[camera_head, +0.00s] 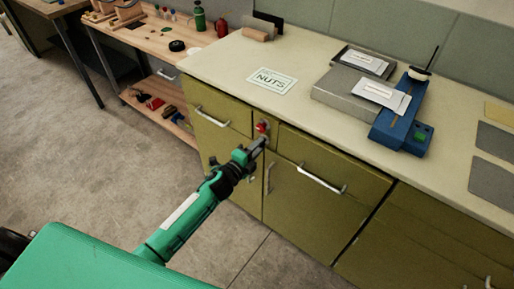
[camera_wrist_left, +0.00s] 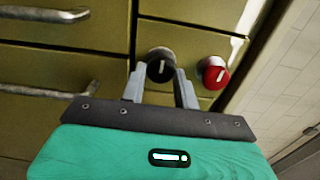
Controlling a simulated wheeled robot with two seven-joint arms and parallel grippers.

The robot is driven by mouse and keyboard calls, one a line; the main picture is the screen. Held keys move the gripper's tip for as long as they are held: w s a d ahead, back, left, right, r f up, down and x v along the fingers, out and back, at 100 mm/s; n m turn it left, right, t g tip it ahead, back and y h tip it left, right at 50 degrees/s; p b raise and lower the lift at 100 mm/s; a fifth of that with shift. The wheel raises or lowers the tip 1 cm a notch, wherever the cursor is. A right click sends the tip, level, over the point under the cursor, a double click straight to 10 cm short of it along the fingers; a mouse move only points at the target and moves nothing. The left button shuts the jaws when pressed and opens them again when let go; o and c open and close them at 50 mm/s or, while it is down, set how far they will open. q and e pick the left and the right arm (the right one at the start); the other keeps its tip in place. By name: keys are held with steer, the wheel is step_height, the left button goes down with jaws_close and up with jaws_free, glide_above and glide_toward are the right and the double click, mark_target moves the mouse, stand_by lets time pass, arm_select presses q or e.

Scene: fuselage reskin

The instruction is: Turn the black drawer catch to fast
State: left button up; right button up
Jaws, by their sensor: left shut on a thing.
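The black drawer catch (camera_wrist_left: 160,62) is a round knob with a white pointer line on a green cabinet front. In the left wrist view its line stands close to upright in the picture. My left gripper (camera_wrist_left: 159,78) has its two grey fingers on either side of the catch and is shut on it. In the head view my left gripper (camera_head: 261,144) reaches the cabinet front from the lower left and hides the black catch. A red knob (camera_wrist_left: 213,73) with a white line sits just beside the catch; it also shows in the head view (camera_head: 262,127). My right gripper is not in view.
Metal drawer handles (camera_head: 308,179) stick out of the cabinet fronts on both sides. The pale worktop (camera_head: 225,62) above holds a NUTS label (camera_head: 272,80), a grey block and a blue device (camera_head: 402,125). A wooden bench stands at the far left. The floor in front is clear.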

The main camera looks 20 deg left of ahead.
arm_select(q)
steer(key=o, duration=0.9)
steer(key=shift+o, duration=0.2)
steer(key=b+v, duration=0.1)
steer(key=v, duration=1.2)
steer(key=shift+s, duration=0.4)
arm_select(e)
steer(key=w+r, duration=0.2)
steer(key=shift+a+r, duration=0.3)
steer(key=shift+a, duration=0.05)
arm_select(q)
steer(key=shift+a, duration=0.1)
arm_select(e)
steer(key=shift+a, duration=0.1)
